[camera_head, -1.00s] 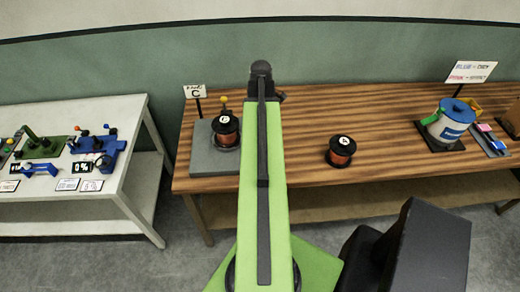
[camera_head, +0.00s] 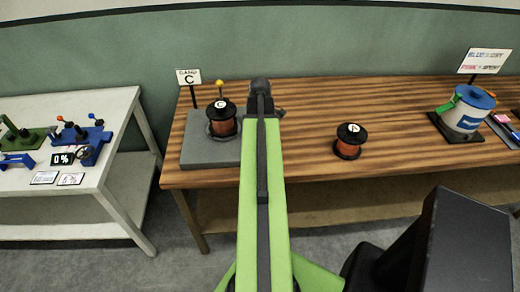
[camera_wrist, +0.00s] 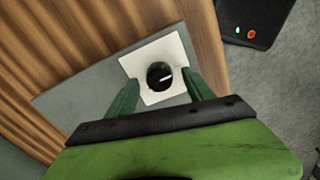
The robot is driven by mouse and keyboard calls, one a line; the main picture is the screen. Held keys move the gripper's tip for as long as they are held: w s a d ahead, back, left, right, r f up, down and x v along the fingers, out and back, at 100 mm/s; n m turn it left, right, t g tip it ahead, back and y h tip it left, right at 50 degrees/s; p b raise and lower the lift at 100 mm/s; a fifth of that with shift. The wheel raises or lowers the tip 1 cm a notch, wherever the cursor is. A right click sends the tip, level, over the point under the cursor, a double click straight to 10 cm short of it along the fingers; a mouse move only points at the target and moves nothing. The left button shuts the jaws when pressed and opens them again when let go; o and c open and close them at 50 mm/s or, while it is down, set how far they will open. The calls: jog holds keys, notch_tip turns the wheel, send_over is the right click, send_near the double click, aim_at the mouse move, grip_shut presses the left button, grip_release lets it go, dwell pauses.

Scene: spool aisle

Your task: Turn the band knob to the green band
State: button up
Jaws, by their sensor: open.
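The band knob (camera_wrist: 159,75) is black and round with a white pointer line. It sits on a white square plate (camera_wrist: 146,60) on a grey base (camera_wrist: 85,92) in the wrist view. The pointer lies toward the right of the picture, slightly upward. No green band can be made out on the plate. My gripper (camera_wrist: 160,78) is open, with one green finger on each side of the knob. I cannot tell whether the fingers touch the plate. In the head view the knob cannot be made out and my arm hides part of the bench.
In the head view, a copper spool (camera_head: 222,120) stands on a grey base near a "C" sign (camera_head: 188,77). Another spool (camera_head: 348,141) stands right of my arm. A blue-and-white container (camera_head: 466,110) is farther right. A white table (camera_head: 120,115) stands left.

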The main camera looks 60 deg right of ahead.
jog(key=shift+f, duration=0.15)
grip_shut()
dwell(0.4)
jog(key=m, duration=0.6)
jog(key=shift+m, duration=0.4)
jog(key=m, duration=1.2)
jog(key=shift+s+m, duration=0.1)
jog(key=shift+m, duration=0.2)
jog(key=m, duration=0.5)
jog(key=shift+m, duration=0.4)
